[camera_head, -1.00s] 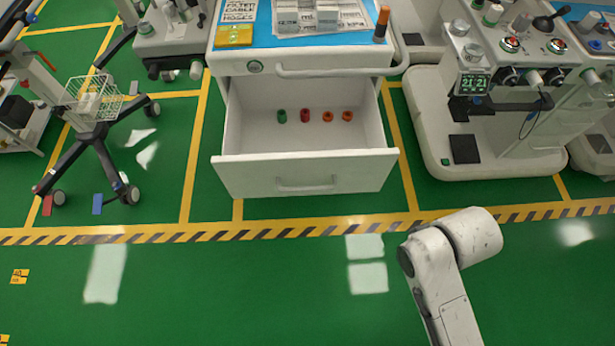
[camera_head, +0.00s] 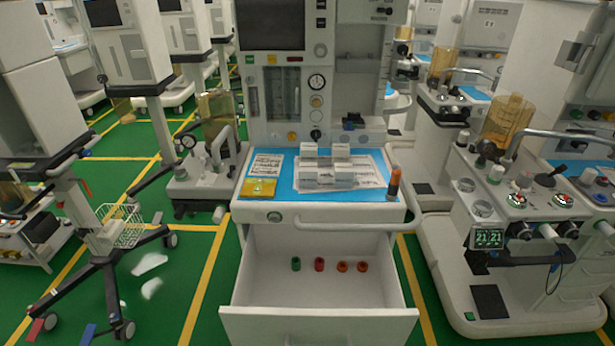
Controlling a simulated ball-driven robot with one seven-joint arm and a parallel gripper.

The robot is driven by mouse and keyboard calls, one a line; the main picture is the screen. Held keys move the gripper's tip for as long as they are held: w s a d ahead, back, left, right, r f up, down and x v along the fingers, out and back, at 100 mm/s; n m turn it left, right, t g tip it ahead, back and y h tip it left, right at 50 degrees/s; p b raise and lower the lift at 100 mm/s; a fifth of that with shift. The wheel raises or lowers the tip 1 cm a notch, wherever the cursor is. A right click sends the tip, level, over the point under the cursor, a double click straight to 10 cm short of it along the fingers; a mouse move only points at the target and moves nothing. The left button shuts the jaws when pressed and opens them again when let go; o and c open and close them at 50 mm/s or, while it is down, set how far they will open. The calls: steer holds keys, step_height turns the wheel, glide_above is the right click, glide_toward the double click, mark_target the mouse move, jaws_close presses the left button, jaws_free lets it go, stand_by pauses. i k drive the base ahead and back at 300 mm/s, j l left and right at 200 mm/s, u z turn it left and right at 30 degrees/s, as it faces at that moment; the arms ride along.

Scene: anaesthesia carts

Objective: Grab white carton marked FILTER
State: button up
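Several small white cartons stand close together on printed white sheets on the blue mat (camera_head: 370,167) of the cart top. A back left carton (camera_head: 310,149) and a back right carton (camera_head: 341,151) stand behind a front left carton (camera_head: 308,177) and a front right carton (camera_head: 343,178). Any marking on them is too small to read, so I cannot tell which one is marked FILTER. My gripper is not in view.
Below the cartons, an open drawer (camera_head: 320,324) holds a green, a red and two orange rings. A yellow pad (camera_head: 260,187) and an orange-topped dark cylinder (camera_head: 393,184) flank the cartons. Machines stand close on the right. A wheeled stand with a wire basket (camera_head: 119,225) stands left.

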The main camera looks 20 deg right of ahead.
mark_target(309, 172)
steer(key=i+j+u, duration=0.2)
steer(key=i+u, duration=0.25)
steer(key=i+j+u, duration=0.1)
steer(key=i+u, duration=0.2)
steer(key=u, duration=0.15)
steer(key=i+u, duration=0.25)
steer(key=i, duration=0.25)
steer(key=i+u, duration=0.25)
steer(key=i, duration=0.3)
